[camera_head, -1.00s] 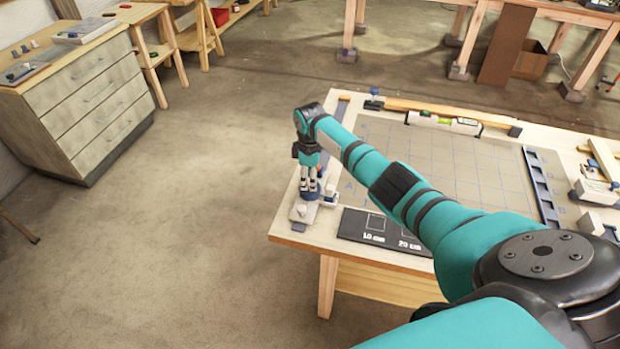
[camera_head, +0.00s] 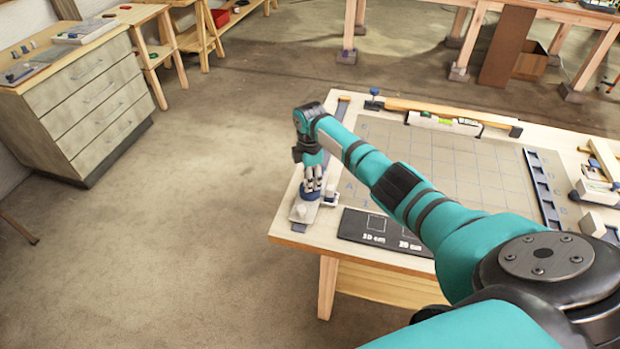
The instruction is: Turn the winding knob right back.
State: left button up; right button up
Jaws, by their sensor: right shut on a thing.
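The winding knob (camera_head: 309,195) is a small blue knob at the near left corner of the workbench, on a pale fixture (camera_head: 301,211). My right gripper (camera_head: 312,184) comes down on it from above and is shut on it. The fingers hide most of the knob, so I cannot read its angle. My left gripper is not in view.
The workbench (camera_head: 286,240) bears a grey gridded board (camera_head: 450,165), a black panel with white markings (camera_head: 372,227) and a wooden lath (camera_head: 440,107) at the back. A drawer cabinet (camera_head: 90,105) stands at far left. The floor between is clear.

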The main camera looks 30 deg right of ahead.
jog(key=o, duration=1.1)
jog(key=shift+o, duration=0.2)
jog(key=shift+r, duration=0.1)
notch_tip(320, 180, up, 12)
